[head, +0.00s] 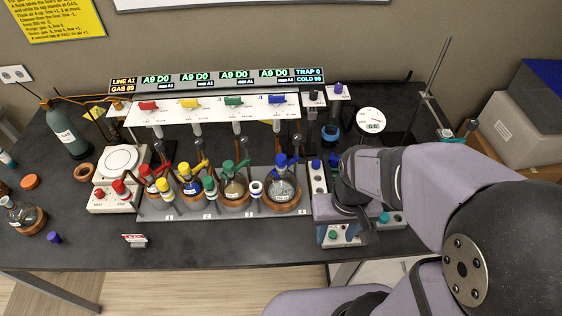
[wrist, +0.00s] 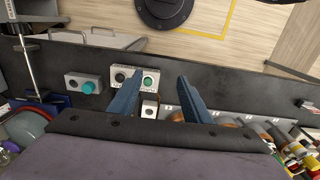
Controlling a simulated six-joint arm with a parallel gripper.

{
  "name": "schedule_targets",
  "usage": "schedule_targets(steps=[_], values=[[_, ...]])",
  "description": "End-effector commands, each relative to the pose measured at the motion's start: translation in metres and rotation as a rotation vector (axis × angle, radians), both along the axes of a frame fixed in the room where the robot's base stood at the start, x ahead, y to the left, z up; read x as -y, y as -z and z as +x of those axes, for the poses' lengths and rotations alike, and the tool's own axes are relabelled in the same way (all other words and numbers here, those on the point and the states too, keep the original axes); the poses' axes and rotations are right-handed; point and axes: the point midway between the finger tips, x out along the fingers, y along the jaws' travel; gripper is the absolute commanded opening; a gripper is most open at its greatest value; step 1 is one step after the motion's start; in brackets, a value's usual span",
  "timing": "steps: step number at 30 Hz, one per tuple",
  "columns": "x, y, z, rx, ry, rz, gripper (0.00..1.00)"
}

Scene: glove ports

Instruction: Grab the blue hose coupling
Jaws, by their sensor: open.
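In the head view, a blue hose coupling (head: 281,162) sits upright on top of the round flask (head: 283,188) at position 4, the rightmost of the row. My gripper's two blue-grey fingers show in the wrist view (wrist: 161,76), apart with nothing between them. They point down over the front right of the bench, by a grey button box (wrist: 135,78). I cannot make out the blue coupling in the wrist view.
Flasks with red, yellow and green couplings (head: 230,165) stand left of the blue one on a grey tray (head: 195,212). A valve panel (head: 210,112) rises behind them. A teal-knob box (head: 390,219) stands at right.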

Motion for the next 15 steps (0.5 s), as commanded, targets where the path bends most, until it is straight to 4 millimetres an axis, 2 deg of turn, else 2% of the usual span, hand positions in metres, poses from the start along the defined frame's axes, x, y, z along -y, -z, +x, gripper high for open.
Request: schedule_targets(steps=[5,12,15], values=[[-0.031,0.003,0.024,0.086,-0.010,0.058,0.44],[-0.110,0.003,0.085,0.342,0.026,0.185,0.44],[-0.133,-0.001,0.106,0.452,0.066,0.208,0.44]])
